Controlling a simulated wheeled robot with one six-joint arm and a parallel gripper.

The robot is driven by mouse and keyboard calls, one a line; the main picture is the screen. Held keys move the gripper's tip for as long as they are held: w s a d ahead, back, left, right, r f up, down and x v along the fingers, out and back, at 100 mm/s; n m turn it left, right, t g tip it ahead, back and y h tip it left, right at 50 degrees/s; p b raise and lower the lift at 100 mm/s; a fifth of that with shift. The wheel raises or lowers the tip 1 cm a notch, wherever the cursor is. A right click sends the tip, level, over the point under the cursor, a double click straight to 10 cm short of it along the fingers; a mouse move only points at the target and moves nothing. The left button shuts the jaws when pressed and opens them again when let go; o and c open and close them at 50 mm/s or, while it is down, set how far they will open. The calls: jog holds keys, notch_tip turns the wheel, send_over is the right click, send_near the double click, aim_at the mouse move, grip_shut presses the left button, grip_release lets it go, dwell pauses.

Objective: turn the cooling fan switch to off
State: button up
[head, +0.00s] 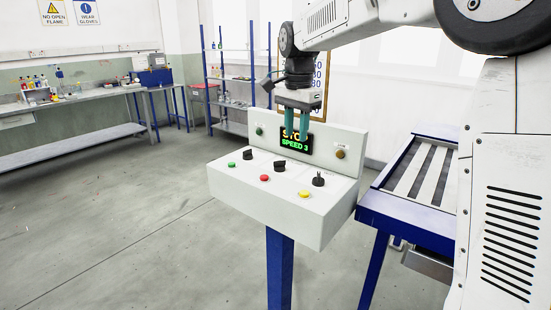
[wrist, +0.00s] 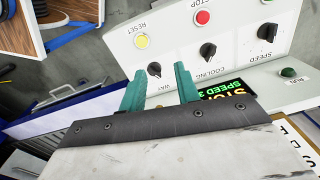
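The cooling fan switch is a black knob (wrist: 207,51) labelled COOLING. In the head view it is the middle knob (head: 280,165) on the sloping top of the white control box (head: 325,222). Its exact setting cannot be read. My gripper (head: 296,137) hangs above the box in front of the upright panel, pointing down. In the wrist view my gripper's (wrist: 157,77) green fingers are apart with nothing held. The cooling knob lies beyond and to the right of the fingers, not touched.
A SPEED knob (wrist: 267,31) and another black knob (wrist: 154,69) flank it. Red (head: 264,178), green (head: 231,164) and yellow (head: 304,194) buttons sit in front. A display (head: 295,141) reads SPEED 3. A blue-framed conveyor (head: 400,212) stands right. Floor at left is clear.

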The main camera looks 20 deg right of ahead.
aim_at(280, 165)
jog(key=w+f+m, duration=0.1)
jog(key=w+f, duration=0.1)
jog(key=w, duration=0.2)
jog(key=w+a+f+m, duration=0.1)
jog(key=w+f+m, duration=0.1)
jog(key=w, duration=0.2)
jog(key=w+f+m, duration=0.1)
jog(key=w, duration=0.3)
jog(key=shift+w+a+f, duration=0.15)
jog(key=shift+a+f, duration=0.15)
jog(key=shift+f, duration=0.1)
jog(key=shift+w+f+m, duration=0.15)
jog(key=shift+f+m, duration=0.15)
jog(key=shift+f, duration=0.05)
notch_tip(280, 165, down, 7)
jog(key=shift+f, duration=0.1)
grip_shut()
